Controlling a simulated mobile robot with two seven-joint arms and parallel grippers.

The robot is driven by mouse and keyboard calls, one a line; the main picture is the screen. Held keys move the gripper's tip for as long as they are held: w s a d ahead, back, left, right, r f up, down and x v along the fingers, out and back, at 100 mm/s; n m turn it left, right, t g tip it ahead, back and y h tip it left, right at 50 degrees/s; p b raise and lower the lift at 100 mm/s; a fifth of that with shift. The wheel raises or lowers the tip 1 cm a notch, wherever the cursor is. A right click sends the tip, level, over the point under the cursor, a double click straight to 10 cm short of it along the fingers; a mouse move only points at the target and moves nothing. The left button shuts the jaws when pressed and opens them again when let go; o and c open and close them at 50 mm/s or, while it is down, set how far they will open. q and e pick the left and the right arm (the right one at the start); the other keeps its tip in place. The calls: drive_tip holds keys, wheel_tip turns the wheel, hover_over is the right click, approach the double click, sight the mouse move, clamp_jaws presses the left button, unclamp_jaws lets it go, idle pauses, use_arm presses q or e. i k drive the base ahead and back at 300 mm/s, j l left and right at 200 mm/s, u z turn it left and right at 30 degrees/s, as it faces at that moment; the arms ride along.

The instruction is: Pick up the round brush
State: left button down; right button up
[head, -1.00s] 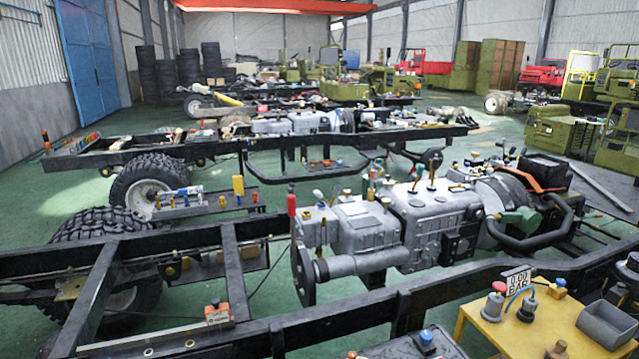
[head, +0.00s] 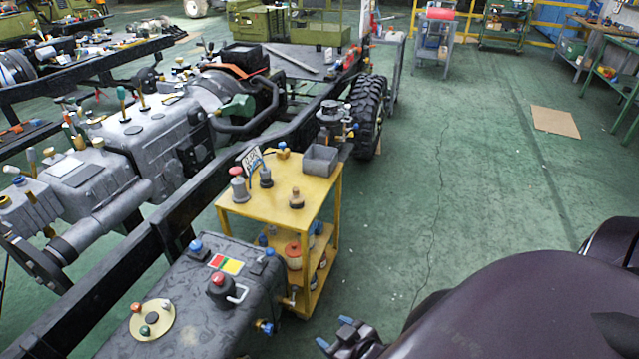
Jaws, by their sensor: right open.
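A small upright tan piece with a dark top (head: 297,199) stands on the yellow cart's top (head: 275,215). It may be the round brush, but it is too small to be sure. My right gripper (head: 336,333) is open at the bottom edge, with blue-tipped fingers. It is in front of the cart and apart from it, and nothing shows between its fingers. My left gripper is out of view.
A grey bin (head: 320,160), a grey-and-red device (head: 238,185) and a small dark fitting (head: 265,177) stand on the cart. A dark tank (head: 190,330) is close at its left. A black chassis frame (head: 190,205) runs behind. Green floor (head: 460,200) is clear at right.

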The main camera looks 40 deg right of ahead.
sight(296, 198)
drive_tip(key=j+z, duration=0.15)
drive_tip(key=z, duration=1)
